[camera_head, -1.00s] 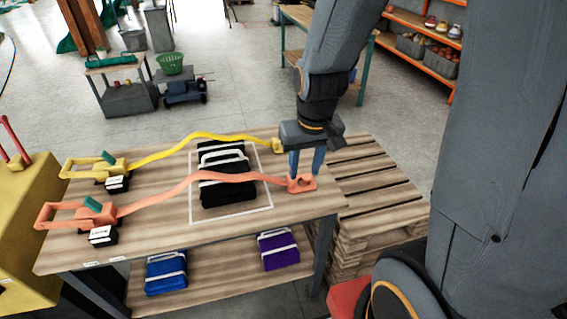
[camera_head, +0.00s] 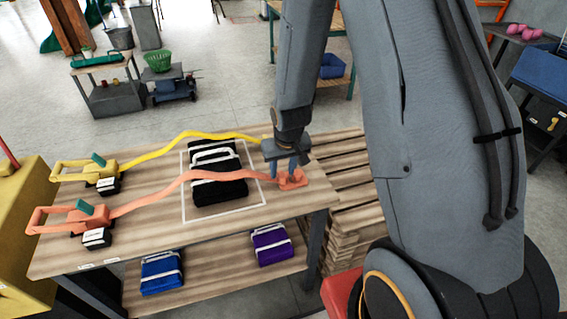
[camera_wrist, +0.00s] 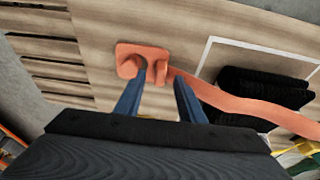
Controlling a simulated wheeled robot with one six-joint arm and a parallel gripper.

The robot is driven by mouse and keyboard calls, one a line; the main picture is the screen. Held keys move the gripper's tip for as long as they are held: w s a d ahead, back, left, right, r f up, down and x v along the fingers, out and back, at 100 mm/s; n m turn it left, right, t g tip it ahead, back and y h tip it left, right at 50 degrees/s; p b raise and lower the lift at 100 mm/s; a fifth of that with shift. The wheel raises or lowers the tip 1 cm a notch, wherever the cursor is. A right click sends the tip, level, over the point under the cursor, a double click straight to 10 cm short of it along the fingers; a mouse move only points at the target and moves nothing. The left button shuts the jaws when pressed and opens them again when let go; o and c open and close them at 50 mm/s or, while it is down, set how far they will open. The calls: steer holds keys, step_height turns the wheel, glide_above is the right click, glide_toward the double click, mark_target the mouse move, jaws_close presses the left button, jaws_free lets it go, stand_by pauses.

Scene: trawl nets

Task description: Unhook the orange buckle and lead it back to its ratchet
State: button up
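The orange buckle (camera_head: 292,180) sits at the right end of the table, at the end of the orange strap (camera_head: 225,175). The strap runs over the black bundle (camera_head: 217,184) to the orange ratchet (camera_head: 88,216) at the left. In the wrist view the buckle (camera_wrist: 128,60) lies just past my fingertips. My gripper (camera_head: 287,165) points down at the buckle. In the wrist view its two blue fingers (camera_wrist: 162,82) stand apart. The left fingertip overlaps the buckle's edge and the right one is by the strap. I cannot tell whether they touch.
A yellow strap (camera_head: 190,138) runs behind the orange one from a yellow ratchet (camera_head: 103,172). Blue (camera_head: 161,273) and purple (camera_head: 271,244) bundles lie on the shelf below. A wooden pallet stack (camera_head: 350,190) stands right of the table. A yellow cabinet (camera_head: 30,230) is at the left.

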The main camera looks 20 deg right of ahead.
steer(key=shift+b+x, duration=0.3)
steer(key=shift+x, duration=0.7)
jaws_close()
steer(key=shift+d+p, duration=0.45)
steer(key=shift+p, duration=1.35)
steer(key=shift+r+p, duration=0.75)
steer(key=shift+p, duration=0.1)
steer(key=shift+r+p, duration=2.45)
steer(key=shift+p, duration=0.45)
steer(key=shift+f, duration=0.15)
